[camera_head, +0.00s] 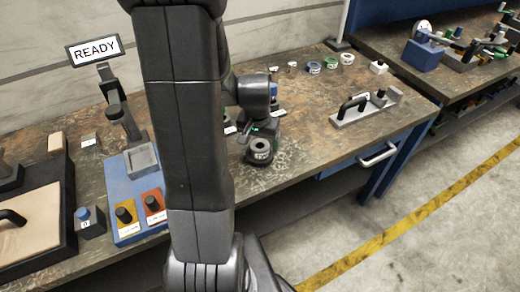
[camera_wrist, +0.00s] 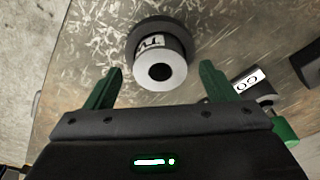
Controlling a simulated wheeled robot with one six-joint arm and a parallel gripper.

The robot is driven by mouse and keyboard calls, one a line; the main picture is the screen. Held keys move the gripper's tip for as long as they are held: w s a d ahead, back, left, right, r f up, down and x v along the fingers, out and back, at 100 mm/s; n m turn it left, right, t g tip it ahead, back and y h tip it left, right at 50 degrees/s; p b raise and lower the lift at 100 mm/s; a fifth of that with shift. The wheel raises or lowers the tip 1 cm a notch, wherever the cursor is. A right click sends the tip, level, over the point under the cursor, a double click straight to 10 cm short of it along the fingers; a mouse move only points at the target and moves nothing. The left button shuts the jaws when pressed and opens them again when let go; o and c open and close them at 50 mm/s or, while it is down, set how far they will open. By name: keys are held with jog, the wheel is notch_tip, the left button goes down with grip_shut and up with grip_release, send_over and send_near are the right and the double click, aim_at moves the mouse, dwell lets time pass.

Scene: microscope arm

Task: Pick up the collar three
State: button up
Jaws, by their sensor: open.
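A grey cylindrical piece (camera_wrist: 160,68) with a dark central hole and a white label stands on a wider dark round base in the wrist view. It also shows in the head view (camera_head: 261,148), near the table's front edge. The label's marking is not clear enough to tell whether this is collar three. My gripper (camera_wrist: 161,70) is open, with one green finger on each side of the grey piece and visible gaps between. Nothing is held. In the head view my arm hides much of the middle of the bench.
A labelled dark piece (camera_wrist: 246,80) is close to my right finger in the wrist view. A grey fixture with a black handle (camera_head: 352,106) stands right; bench between is clear.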

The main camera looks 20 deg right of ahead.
jog(key=shift+w+d+f, duration=0.1)
jog(key=shift+w+f, duration=0.05)
jog(key=shift+f, duration=0.85)
jog(key=c, duration=1.6)
jog(key=shift+r, duration=0.1)
jog(key=shift+c, duration=0.2)
